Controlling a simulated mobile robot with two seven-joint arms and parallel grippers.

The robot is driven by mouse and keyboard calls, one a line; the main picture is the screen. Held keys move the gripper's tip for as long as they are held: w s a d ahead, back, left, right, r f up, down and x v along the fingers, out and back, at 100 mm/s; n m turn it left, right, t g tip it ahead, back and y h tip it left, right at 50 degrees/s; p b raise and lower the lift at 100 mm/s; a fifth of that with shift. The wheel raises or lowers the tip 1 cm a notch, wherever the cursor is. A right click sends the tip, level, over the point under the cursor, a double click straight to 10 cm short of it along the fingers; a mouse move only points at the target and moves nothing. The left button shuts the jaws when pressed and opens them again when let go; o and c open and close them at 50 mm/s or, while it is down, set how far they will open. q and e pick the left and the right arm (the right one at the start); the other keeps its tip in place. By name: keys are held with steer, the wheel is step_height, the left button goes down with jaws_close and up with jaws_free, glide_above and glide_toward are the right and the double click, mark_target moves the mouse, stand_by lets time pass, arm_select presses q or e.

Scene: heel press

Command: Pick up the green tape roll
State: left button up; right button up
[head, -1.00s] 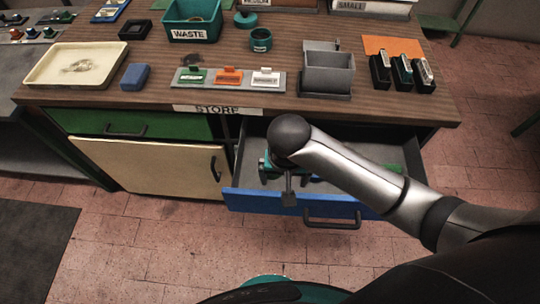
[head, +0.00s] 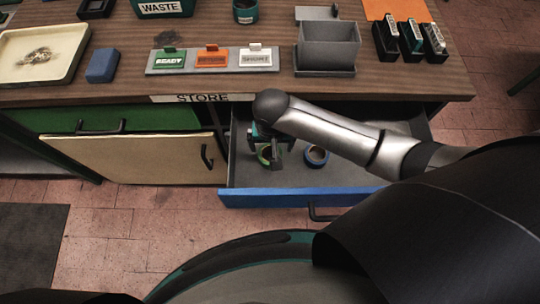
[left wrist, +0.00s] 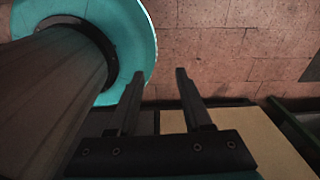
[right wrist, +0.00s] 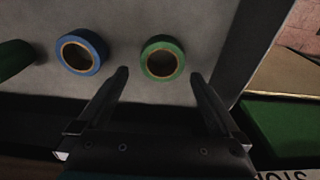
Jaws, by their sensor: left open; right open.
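The green tape roll (right wrist: 163,42) lies flat on the drawer floor in the right wrist view, ahead of and between my right fingertips. My right gripper (right wrist: 160,74) is open with nothing held. In the head view the green tape roll (head: 264,155) shows partly behind my right gripper (head: 274,155), which hangs over the open drawer. I cannot tell the exact height gap. My left gripper (left wrist: 160,72) is open and empty over the floor by the cabinet, and is outside the head view.
A blue tape roll (right wrist: 63,52) lies in the drawer beside the green one. A dark green object (right wrist: 14,58) is further left there. The blue-fronted drawer (head: 270,199) is open under the wooden bench (head: 120,93), which holds labels, bins and trays.

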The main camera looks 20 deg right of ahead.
mark_target(270, 153)
steer(key=shift+w+f, duration=0.1)
steer(key=shift+f, duration=0.55)
steer(key=f, duration=0.1)
steer(key=f+b, duration=0.1)
steer(key=f, duration=0.1)
steer(key=f+b, duration=0.1)
steer(key=f, duration=0.1)
steer(key=shift+w, duration=0.3)
arm_select(q)
steer(key=shift+w+d+f, duration=0.1)
steer(key=shift+w+f, duration=0.3)
steer(key=shift+f, duration=0.25)
steer(key=shift+w+f, duration=0.35)
steer(key=shift+f, duration=0.25)
arm_select(e)
steer(key=c, duration=1.2)
arm_select(q)
steer(key=shift+s, duration=0.2)
arm_select(e)
steer(key=shift+o, duration=0.2)
steer(key=shift+r, duration=0.15)
